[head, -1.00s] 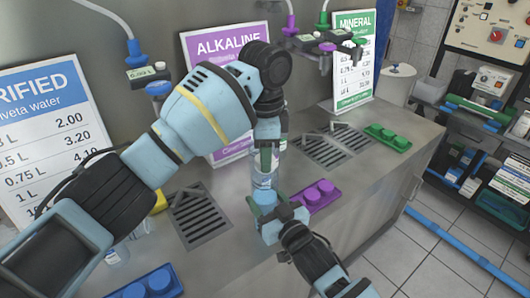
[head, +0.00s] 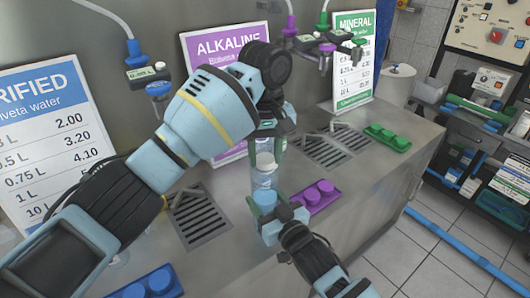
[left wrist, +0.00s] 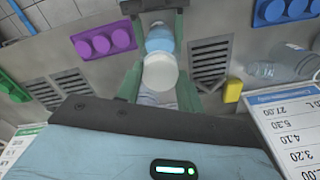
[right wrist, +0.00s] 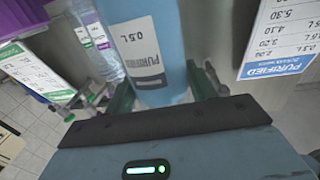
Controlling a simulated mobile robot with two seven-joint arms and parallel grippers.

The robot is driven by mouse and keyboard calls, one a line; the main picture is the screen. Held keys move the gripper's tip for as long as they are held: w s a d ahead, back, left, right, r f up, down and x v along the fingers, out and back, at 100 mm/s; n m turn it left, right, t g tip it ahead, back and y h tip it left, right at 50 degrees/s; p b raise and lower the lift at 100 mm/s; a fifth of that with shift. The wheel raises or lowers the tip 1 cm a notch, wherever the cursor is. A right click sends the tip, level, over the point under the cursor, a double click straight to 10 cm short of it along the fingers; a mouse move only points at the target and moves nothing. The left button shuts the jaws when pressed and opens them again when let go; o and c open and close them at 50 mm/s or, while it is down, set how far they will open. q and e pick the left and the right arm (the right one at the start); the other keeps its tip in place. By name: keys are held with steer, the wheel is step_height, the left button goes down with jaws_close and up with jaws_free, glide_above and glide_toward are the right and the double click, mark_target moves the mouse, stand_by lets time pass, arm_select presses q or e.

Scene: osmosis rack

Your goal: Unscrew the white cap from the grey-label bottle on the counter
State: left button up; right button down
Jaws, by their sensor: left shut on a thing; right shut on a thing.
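I cannot tell whether the cap is loose. My right gripper (head: 283,215) is low at the front, shut around the bottle's lower body. The fingers partly hide the body.
A purple tray (head: 318,196) lies right of the bottle, a green one (head: 388,137) farther right and a blue one (head: 150,283) at front left. Drain grates (head: 200,215) are set in the counter. Dispenser nozzles and price signs (head: 355,60) stand behind.

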mark_target(265, 158)
arm_select(q)
steer(key=n, duration=0.9)
steer(key=shift+n, duration=0.4)
steer(key=shift+r, duration=0.2)
steer(key=shift+r, duration=0.85)
steer(key=shift+r, duration=0.2)
steer(key=shift+r, duration=1.9)
